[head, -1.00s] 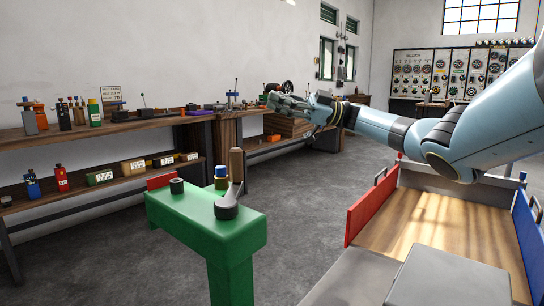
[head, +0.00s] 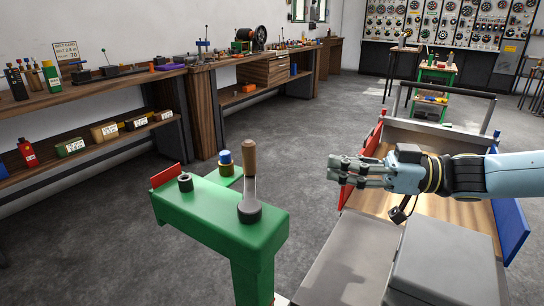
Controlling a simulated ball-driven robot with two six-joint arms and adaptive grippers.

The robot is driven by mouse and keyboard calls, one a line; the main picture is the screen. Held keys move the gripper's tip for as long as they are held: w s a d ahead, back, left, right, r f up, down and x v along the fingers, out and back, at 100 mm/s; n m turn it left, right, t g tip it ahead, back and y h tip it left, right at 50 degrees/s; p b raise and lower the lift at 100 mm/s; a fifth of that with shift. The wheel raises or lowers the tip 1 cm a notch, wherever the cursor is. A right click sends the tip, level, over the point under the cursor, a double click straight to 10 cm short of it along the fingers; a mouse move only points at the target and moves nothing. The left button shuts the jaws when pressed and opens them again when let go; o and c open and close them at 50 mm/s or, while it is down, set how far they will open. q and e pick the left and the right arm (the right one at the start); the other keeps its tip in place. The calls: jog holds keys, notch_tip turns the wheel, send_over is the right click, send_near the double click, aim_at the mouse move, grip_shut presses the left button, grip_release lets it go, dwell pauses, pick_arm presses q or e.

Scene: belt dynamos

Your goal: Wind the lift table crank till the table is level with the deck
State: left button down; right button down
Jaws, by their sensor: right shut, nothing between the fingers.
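The crank (head: 249,211) stands on top of a green stand (head: 215,222), its dark arm on a round hub and its brown wooden handle (head: 249,158) pointing up. My right gripper (head: 335,172) is shut and empty, to the right of the crank and clear of it, fingers pointing left. A wood-floored bed (head: 370,201) with red and blue side boards lies behind and below my right arm, partly hidden by it. I cannot tell which surface is the lift table and which the deck. My left gripper is out of view.
A grey box (head: 440,262) is at the front right. A workbench (head: 135,75) with tools runs along the left wall.

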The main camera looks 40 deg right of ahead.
aim_at(255, 158)
jog(key=b+x, duration=0.4)
jog(key=x, duration=0.1)
jog(key=b+x, duration=0.4)
jog(key=x, duration=0.2)
jog(key=shift+f, duration=0.25)
jog(key=shift+w+a+r+b, duration=0.25)
jog(key=shift+w+a+b, duration=0.15)
jog(key=shift+w+a, duration=0.2)
